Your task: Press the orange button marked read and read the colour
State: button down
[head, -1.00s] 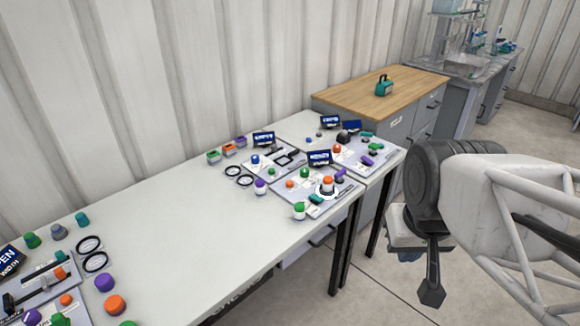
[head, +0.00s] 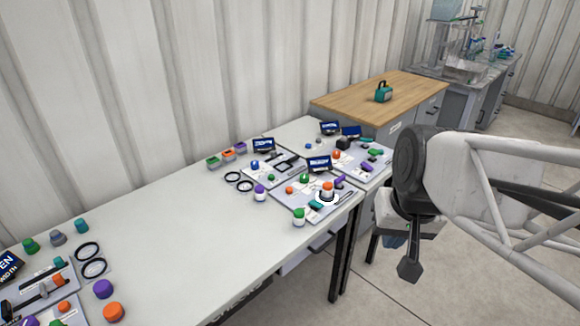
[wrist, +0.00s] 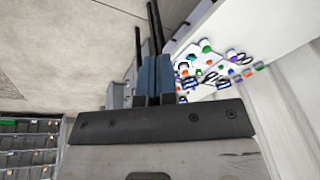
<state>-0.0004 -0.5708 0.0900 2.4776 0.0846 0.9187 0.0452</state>
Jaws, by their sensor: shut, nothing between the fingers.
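Several orange buttons show in the head view. One (head: 289,190) is on the front panel board (head: 290,207), an orange-topped knob (head: 327,186) stands on that board's right side, and another orange button (head: 335,155) is on the board behind. Lettering is too small to tell which is marked read. A dark blue display (head: 319,164) stands at the front board's back edge; its text is unreadable. My gripper (head: 410,270) is shut and empty, right of the table and clear of the boards. Its fingers (wrist: 155,75) also show in the wrist view, with the boards beyond to the right.
The white table (head: 190,225) has a wide bare middle. More buttons, rings and a board are at the near left, including an orange button (head: 113,312). A wooden-topped cabinet (head: 350,100) with a teal device (head: 383,91) stands behind. Open floor lies under my gripper.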

jog(key=w+a+m+y, duration=0.2)
jog(key=w+a, duration=0.1)
jog(key=w, duration=0.5)
jog(key=w+a+m+y, duration=0.1)
jog(key=w+a+m, duration=0.15)
jog(key=w, duration=0.55)
jog(key=m+t+y, duration=0.2)
jog(key=m+y, duration=0.2)
jog(key=m, duration=0.6)
send_over(289, 190)
notch_tip(289, 190, down, 18)
jog(key=shift+w+f, duration=0.15)
jog(key=shift+f, duration=0.1)
jog(key=shift+f, duration=0.15)
jog(key=shift+f, duration=4.25)
